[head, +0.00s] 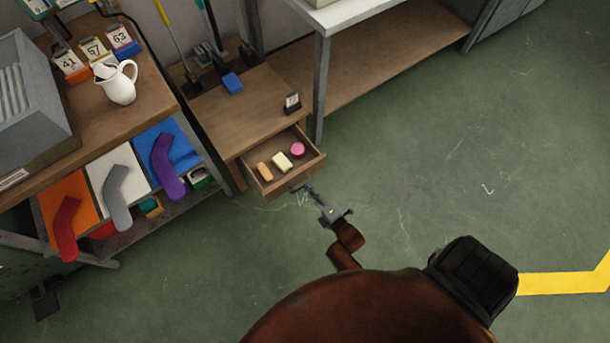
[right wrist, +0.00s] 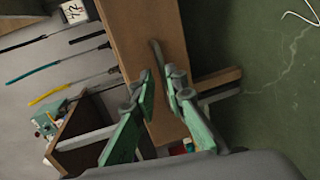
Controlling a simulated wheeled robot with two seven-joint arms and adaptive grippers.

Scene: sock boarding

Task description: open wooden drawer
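The wooden drawer (head: 268,155) is pulled out from the low wooden cabinet (head: 240,110) in the head view. Its open top shows an orange-tan piece (head: 265,172), a cream block (head: 282,161) and a pink round piece (head: 297,149) inside. My right gripper (head: 308,188) is just in front of the drawer front. In the right wrist view its green fingers (right wrist: 160,82) stand apart. A dark bar handle (right wrist: 157,52) on the wooden front (right wrist: 138,45) shows at the gap between the fingertips; contact is unclear. My left gripper is not in view.
A workbench with a white pitcher (head: 117,82) and numbered cards (head: 94,50) stands at the left. A table leg (head: 321,90) stands right of the drawer. The green floor is clear to the right.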

